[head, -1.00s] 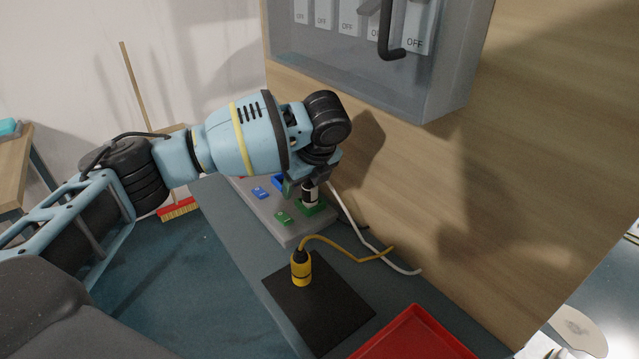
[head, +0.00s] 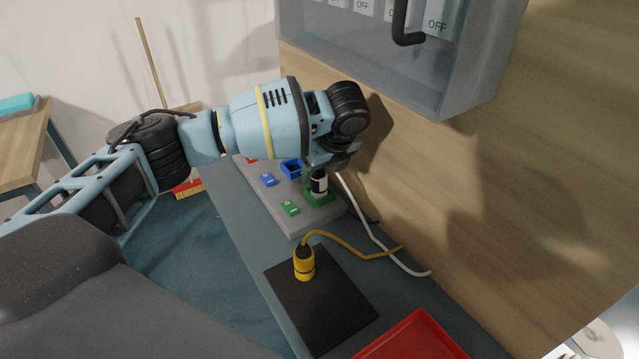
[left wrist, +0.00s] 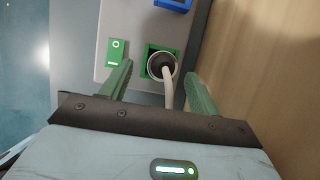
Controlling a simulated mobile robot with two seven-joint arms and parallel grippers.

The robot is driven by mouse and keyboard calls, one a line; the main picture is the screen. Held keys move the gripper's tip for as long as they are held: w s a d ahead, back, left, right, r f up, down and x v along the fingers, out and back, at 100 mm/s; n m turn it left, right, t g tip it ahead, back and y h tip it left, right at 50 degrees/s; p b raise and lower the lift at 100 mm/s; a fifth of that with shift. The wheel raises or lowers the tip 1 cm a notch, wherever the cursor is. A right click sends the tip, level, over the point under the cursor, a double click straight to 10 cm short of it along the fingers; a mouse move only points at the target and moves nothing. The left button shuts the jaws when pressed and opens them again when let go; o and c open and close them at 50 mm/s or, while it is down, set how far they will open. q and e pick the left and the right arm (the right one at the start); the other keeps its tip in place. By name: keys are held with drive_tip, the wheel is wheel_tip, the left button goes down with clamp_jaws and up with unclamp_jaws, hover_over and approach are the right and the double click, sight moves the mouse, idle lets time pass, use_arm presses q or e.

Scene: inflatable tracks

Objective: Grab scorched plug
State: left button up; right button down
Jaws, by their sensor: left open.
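A black-and-white plug (head: 319,184) stands in the green socket (head: 323,198) of the grey panel; no scorch marks can be made out. In the left wrist view, the plug (left wrist: 162,66) shows end-on with its pale cable. My left gripper (head: 325,164) is just above it, with its fingers mostly hidden in the head view. In the left wrist view, the open green fingers of my left gripper (left wrist: 159,72) lie either side of the plug, with gaps. A yellow plug (head: 304,264) stands upright on a black mat (head: 325,305). My right gripper is not in view.
The grey panel (head: 290,228) also has a blue socket (head: 291,168) and small blue and green switches. A wooden wall (head: 450,190) rises close on the right, with a clear switch box (head: 400,70) above. A red tray (head: 420,340) is at the front.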

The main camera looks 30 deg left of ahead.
sight(317, 178)
use_arm(q)
drive_tip(key=x, duration=0.5)
drive_tip(key=shift+w+a+r, duration=0.1)
drive_tip(key=shift+w+a, duration=0.1)
drive_tip(key=shift+w, duration=0.05)
drive_tip(key=c, duration=1.1)
